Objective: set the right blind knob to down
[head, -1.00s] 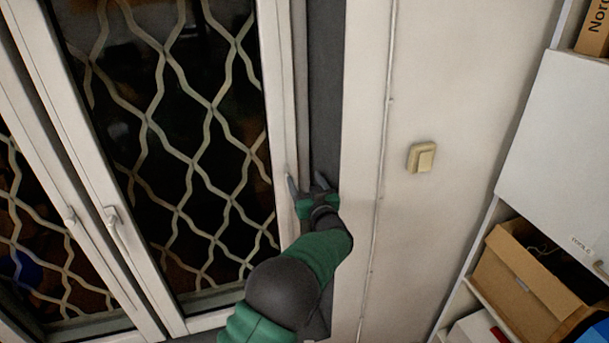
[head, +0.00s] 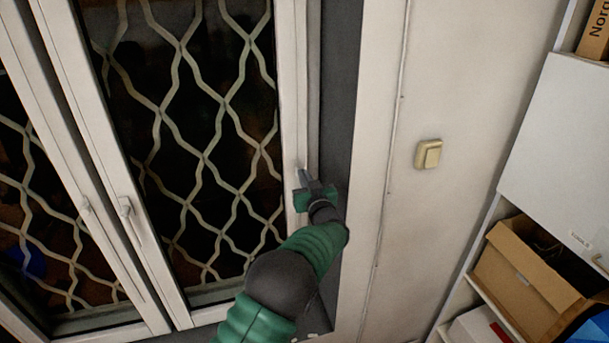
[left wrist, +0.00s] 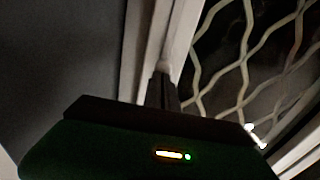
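My left gripper (head: 306,178) is at the right upright of the white window frame (head: 292,100). Its dark fingers appear brought together, and their tips meet a small pale piece (head: 300,171) on the frame, which may be the blind knob. The fingers partly hide it, so its setting cannot be read. In the left wrist view, the dark fingers (left wrist: 161,92) show as one narrow block in front of the pale frame, with a pale bit (left wrist: 163,70) at the tip. I cannot tell whether they grip it. My right gripper is not in view.
A window handle (head: 127,210) and a patterned grille (head: 205,150) are left of my arm. A beige wall switch (head: 428,154) is on the wall to the right. A shelf with an open cardboard box (head: 520,285) stands at the far right.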

